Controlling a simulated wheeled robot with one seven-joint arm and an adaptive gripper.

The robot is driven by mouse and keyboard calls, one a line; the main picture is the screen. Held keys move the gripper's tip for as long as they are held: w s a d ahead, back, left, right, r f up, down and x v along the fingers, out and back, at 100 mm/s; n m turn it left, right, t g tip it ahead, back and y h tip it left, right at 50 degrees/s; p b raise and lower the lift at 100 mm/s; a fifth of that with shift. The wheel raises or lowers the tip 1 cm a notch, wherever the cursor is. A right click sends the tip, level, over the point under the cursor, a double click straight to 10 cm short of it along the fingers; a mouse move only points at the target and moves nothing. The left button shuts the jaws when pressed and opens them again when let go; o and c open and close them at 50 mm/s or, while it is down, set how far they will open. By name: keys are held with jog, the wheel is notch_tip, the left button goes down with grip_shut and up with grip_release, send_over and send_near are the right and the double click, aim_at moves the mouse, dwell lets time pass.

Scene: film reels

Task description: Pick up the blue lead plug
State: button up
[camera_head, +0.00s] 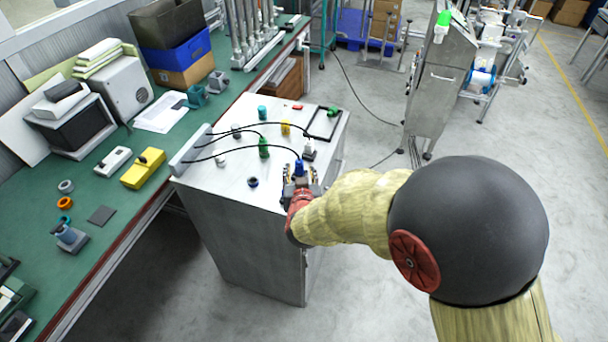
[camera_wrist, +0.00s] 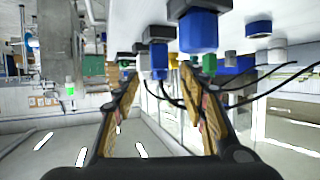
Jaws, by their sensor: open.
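The blue lead plug (camera_head: 299,167) stands on the top of the metal cabinet near its right front side, with a black lead running to it. My gripper (camera_head: 300,182) is at the plug's near side, low over the cabinet top. In the wrist view, which is upside down, the open fingers of my gripper (camera_wrist: 158,74) point towards a blue plug-like piece (camera_wrist: 157,57) seen between the tips. A larger blue piece (camera_wrist: 198,32) shows nearer, above the right finger. I cannot tell whether a finger touches either piece.
The cabinet top (camera_head: 225,185) also bears a green plug (camera_head: 264,148), a yellow piece (camera_head: 285,128), a teal piece (camera_head: 262,112), a dark blue ring (camera_head: 253,182) and a black frame (camera_head: 322,123). Black leads arch over it from a grey bar (camera_head: 190,150). A green bench (camera_head: 110,220) stands left.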

aim_at(299, 167)
jog(key=b+x, duration=0.1)
jog(key=x, duration=0.2)
jog(key=b+x, duration=0.1)
jog(key=x, duration=0.2)
jog(key=shift+f, duration=0.3)
jog(key=shift+w, duration=0.2)
jog(key=shift+c, duration=0.7)
grip_shut()
